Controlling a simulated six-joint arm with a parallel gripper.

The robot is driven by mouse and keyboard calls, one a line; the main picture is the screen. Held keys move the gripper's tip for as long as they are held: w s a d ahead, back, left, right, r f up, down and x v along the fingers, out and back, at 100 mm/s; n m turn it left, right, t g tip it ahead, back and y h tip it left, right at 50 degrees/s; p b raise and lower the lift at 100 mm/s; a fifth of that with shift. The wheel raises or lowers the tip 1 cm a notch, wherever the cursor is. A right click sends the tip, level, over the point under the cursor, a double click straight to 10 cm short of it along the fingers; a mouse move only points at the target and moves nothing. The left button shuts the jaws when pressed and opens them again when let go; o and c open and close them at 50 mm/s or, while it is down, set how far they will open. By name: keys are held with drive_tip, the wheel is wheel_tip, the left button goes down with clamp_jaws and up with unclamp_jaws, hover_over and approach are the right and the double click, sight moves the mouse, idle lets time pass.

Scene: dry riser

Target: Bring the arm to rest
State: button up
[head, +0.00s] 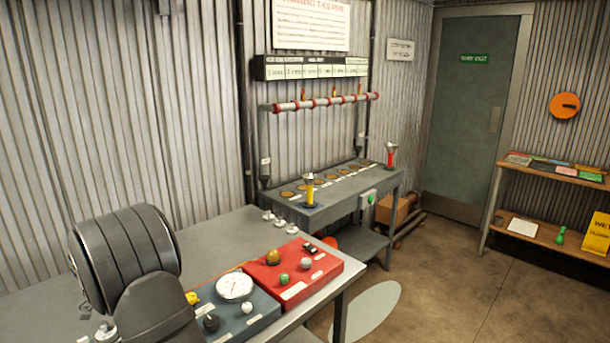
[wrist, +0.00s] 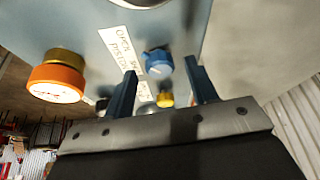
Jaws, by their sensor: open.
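In the wrist view, my gripper (wrist: 160,69) is open, with its two dark blue fingers apart. A blue knob (wrist: 158,62) shows between the fingertips, on a blue-grey panel (wrist: 185,25); I see no contact, and the gap to it is hard to judge. A yellow knob (wrist: 165,100) and a grey one show lower between the fingers. An orange knob (wrist: 55,83) stands to the left. In the head view, my arm fills the lower left and my fingers are not visible.
In the head view, a blue box with a white dial (head: 234,286) and a red box (head: 300,273) with knobs lie on the grey bench (head: 205,247). Behind stands a second bench (head: 325,205) under a red-ringed pipe (head: 320,103). Floor on the right is clear before the shelf (head: 560,178).

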drive_tip(key=shift+w+d+f, duration=0.1)
drive_tip(key=shift+f, duration=0.3)
drive_tip(key=v, duration=1.8)
drive_tip(key=x, duration=1.7)
drive_tip(key=shift+f, duration=0.2)
drive_tip(key=shift+w+d+f, duration=0.1)
drive_tip(key=shift+w+f, duration=0.05)
drive_tip(key=shift+f, duration=0.15)
drive_tip(key=n+y, duration=0.1)
drive_tip(key=n, duration=0.2)
drive_tip(key=shift+d+n+t, duration=0.15)
drive_tip(key=shift+n+t, duration=0.15)
drive_tip(key=shift+n, duration=0.1)
drive_tip(key=n+y, duration=0.1)
drive_tip(key=n, duration=0.1)
drive_tip(key=n+y, duration=0.1)
drive_tip(key=n, duration=0.1)
drive_tip(key=shift+d+n, duration=0.2)
drive_tip(key=shift+n, duration=0.2)
drive_tip(key=shift+d+n+y, duration=0.1)
drive_tip(key=shift+n+y, duration=0.7)
drive_tip(key=shift+n, duration=1)
drive_tip(key=shift+d+n+g+y, duration=0.15)
drive_tip(key=shift+n+g+y, duration=0.4)
drive_tip(key=shift+n, duration=1.35)
